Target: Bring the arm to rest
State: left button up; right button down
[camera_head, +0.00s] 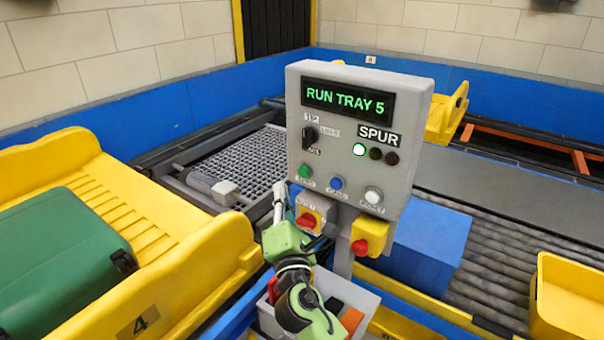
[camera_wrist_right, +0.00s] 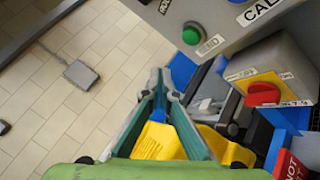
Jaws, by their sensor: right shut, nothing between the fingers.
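My right gripper (camera_head: 280,188) is shut and empty, in front of the lower left of the grey control panel (camera_head: 345,110). Its fingertips are close to the green button (camera_head: 305,171); I cannot tell whether they touch it. In the right wrist view the closed fingers (camera_wrist_right: 162,78) show a gap between their tips and the green button (camera_wrist_right: 192,33). The panel screen (camera_head: 347,100) reads "RUN TRAY 5", and one lamp (camera_head: 359,149) beneath "SPUR" is lit. My left gripper is out of view.
A grey bin (camera_head: 268,318) with small items is beneath my right arm. A yellow tray (camera_head: 170,265) carrying a green suitcase (camera_head: 60,260) is at left.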

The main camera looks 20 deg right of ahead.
dwell(0.4)
jog(key=s+d+f+m+g+h, duration=0.1)
jog(key=s+d+f+m+g, duration=0.35)
jog(key=s+f+m, duration=0.35)
jog(key=s+d+f+m+g+h, duration=0.1)
jog(key=s+d+f+m+g, duration=0.4)
jog(key=f, duration=0.6)
jog(key=s+a+f+m+g+y, duration=0.2)
jog(key=s+f+m+g+y, duration=0.3)
jog(key=s, duration=0.7)
jog(key=s+a+f+m+g, duration=0.1)
jog(key=s+f+m+g, duration=0.35)
jog(key=s, duration=0.85)
notch_tip(320, 180, down, 28)
jog(key=s+n, duration=0.2)
jog(key=s+d+f, duration=0.3)
jog(key=s+f, duration=1.3)
jog(key=shift+s+b, duration=0.25)
jog(key=shift+b, duration=0.2)
